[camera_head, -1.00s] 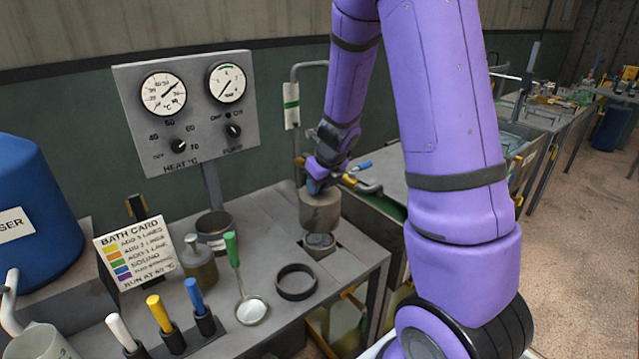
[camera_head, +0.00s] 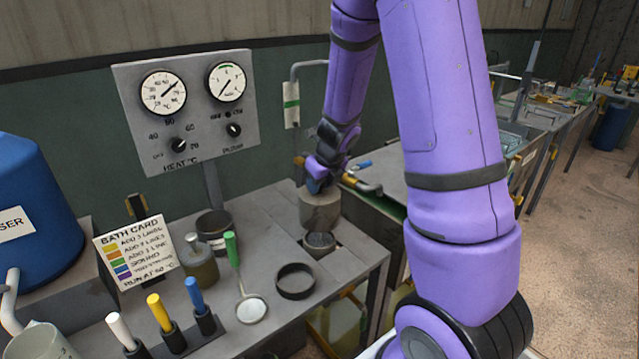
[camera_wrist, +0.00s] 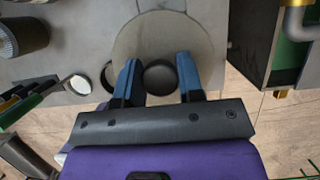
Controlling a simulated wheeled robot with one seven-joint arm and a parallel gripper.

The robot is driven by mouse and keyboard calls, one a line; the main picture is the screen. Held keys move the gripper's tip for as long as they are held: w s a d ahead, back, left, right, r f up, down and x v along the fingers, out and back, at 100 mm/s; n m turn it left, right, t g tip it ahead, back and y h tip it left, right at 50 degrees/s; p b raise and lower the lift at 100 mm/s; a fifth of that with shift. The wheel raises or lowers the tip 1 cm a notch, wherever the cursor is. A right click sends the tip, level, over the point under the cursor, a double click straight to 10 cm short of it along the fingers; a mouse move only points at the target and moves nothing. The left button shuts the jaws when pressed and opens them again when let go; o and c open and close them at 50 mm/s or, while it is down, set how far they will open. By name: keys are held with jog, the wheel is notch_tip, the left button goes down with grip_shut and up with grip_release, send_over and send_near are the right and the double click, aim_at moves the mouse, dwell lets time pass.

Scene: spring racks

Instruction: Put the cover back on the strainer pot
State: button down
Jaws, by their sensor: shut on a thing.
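The cover (camera_head: 320,211) is a grey, round, deep cap. My gripper (camera_head: 316,178) is above it, mostly hidden by my arm in the head view. In the wrist view the two blue fingers of my gripper (camera_wrist: 161,82) are shut around the dark round knob (camera_wrist: 160,76) on the cover's pale disc top (camera_wrist: 150,38). The strainer pot (camera_head: 320,246) is set in the bench just below the cover, with its dark speckled inside showing. The cover hangs above the pot and appears slightly toward the back; the exact gap cannot be told.
A black ring (camera_head: 296,293) lies on the bench left of the pot, with a green-handled ladle (camera_head: 231,249) beside it. Behind stand a lidded jar (camera_head: 200,268) and an open dark pot (camera_head: 215,224). Pipework with a brass fitting (camera_head: 349,180) is close right of my gripper.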

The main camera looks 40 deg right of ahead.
aim_at(325, 197)
jog(key=shift+f, duration=4.55)
jog(key=c, duration=0.7)
grip_release()
jog(key=shift+o, duration=0.2)
jog(key=shift+r, duration=0.1)
jog(key=shift+v, duration=5.35)
